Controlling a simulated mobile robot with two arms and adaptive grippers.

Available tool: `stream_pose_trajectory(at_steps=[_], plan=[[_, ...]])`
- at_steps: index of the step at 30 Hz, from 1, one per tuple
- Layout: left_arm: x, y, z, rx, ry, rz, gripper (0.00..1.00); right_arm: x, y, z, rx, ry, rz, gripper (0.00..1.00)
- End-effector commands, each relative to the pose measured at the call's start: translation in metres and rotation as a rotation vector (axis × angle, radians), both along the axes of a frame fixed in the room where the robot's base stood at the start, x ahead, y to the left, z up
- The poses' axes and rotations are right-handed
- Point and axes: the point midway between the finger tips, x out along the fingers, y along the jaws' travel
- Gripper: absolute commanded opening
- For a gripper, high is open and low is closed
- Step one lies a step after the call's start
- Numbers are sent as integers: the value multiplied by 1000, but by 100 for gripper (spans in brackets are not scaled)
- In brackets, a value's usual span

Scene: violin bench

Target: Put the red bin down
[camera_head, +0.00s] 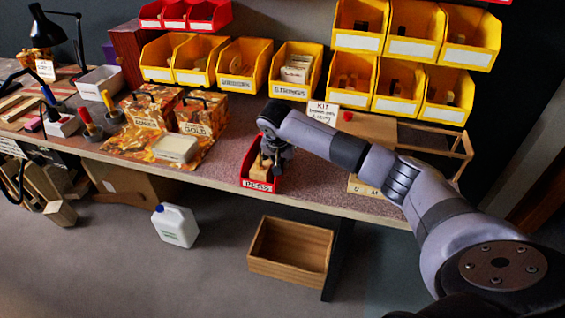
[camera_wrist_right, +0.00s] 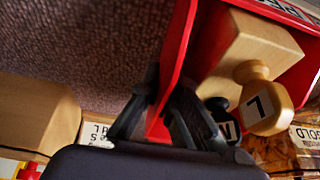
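The red bin (camera_head: 245,172), labelled PEGS, is at the front edge of the bench, holding pale wooden pieces (camera_head: 262,168). My right gripper (camera_head: 276,158) is at its right side. In the right wrist view the fingers (camera_wrist_right: 170,92) are on either side of the bin's thin red wall (camera_wrist_right: 180,40), closed on it. Inside the bin there are a wooden block (camera_wrist_right: 250,48), a round wooden peg marked L (camera_wrist_right: 262,105) and a black piece. I cannot tell whether the bin's base touches the bench. My left gripper is not in view.
Yellow bins (camera_head: 245,65) line the back of the bench (camera_head: 225,150). A KIT sign (camera_head: 322,112) and a wooden tray (camera_head: 370,128) stand to the right, partly behind my arm. Patterned boxes (camera_head: 200,112) are at left. A wooden crate (camera_head: 290,250) and white jug (camera_head: 175,226) stand on the floor.

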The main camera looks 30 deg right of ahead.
Motion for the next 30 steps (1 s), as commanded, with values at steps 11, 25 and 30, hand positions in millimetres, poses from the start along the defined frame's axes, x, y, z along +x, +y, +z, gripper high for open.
stream_pose_trajectory(at_steps=[11, 25, 30], plan=[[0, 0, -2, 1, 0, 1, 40, 0, 0, -1, 0, -2, -1, 7], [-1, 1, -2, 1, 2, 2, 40, 0, 0, -1, 0, -2, -1, 25], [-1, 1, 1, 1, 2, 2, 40, 0, 0, 4, 1, -2, 0, 25]])
